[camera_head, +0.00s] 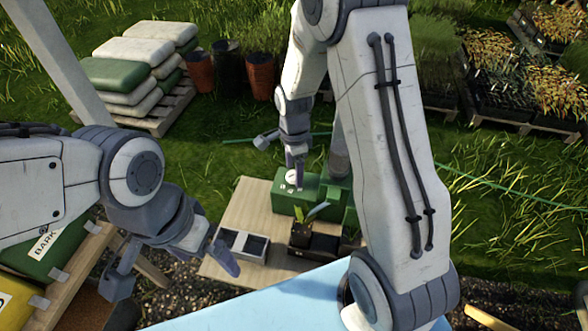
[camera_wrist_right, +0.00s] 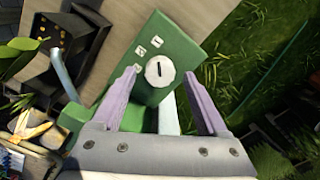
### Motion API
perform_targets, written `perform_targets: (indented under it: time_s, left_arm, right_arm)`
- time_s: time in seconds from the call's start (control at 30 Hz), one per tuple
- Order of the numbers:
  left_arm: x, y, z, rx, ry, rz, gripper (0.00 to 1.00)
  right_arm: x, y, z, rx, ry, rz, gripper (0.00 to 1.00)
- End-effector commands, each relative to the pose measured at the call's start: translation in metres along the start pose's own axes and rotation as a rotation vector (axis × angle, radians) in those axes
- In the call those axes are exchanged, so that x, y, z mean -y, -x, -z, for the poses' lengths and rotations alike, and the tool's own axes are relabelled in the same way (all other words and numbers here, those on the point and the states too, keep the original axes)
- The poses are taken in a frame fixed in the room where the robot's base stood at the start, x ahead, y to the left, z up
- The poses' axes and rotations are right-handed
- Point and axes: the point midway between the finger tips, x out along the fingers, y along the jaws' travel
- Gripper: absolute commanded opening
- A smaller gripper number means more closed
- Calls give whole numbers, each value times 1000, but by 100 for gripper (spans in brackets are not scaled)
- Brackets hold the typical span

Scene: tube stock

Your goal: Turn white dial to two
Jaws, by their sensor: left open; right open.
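The white dial (camera_wrist_right: 159,72) is a round knob with a short dark line, on the face of a green box (camera_wrist_right: 150,35). Several small white labels sit on the box beside the dial; their figures are too small to read. In the head view the dial (camera_head: 292,177) shows beside my right gripper's fingers. My right gripper (camera_wrist_right: 160,77) is open, with its purple fingertips on either side of the dial in the picture; I cannot tell whether they touch it. My left gripper (camera_head: 172,268) is open and empty at the lower left, away from the dial.
The green box stands on a wooden table (camera_head: 248,204) with a grey divided tray (camera_head: 242,244) and dark pots holding a plant (camera_head: 314,238). A light blue surface (camera_head: 270,300) lies in front. Stacked sacks (camera_head: 130,65) and plant pallets stand on the grass behind.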

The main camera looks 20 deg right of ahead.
Motion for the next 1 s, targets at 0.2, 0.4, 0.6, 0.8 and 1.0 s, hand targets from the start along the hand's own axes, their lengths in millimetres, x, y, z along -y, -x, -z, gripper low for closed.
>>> perform_targets:
  time_s: [0.2,0.4,0.6,0.8,1.0]
  left_arm:
    - [0,1,0,0,0,0,100]
    - [0,1,0,0,0,0,100]
    - [0,1,0,0,0,0,100]
    - [0,1,0,0,0,0,100]
    - [0,2,0,0,0,0,100]
  right_arm:
    - [0,-8,0,0,1,0,76]
    - [0,-8,0,0,1,0,65]
    - [0,-8,0,0,1,0,0]
    - [0,-7,0,0,13,0,0]
    - [0,-7,0,0,79,0,0]
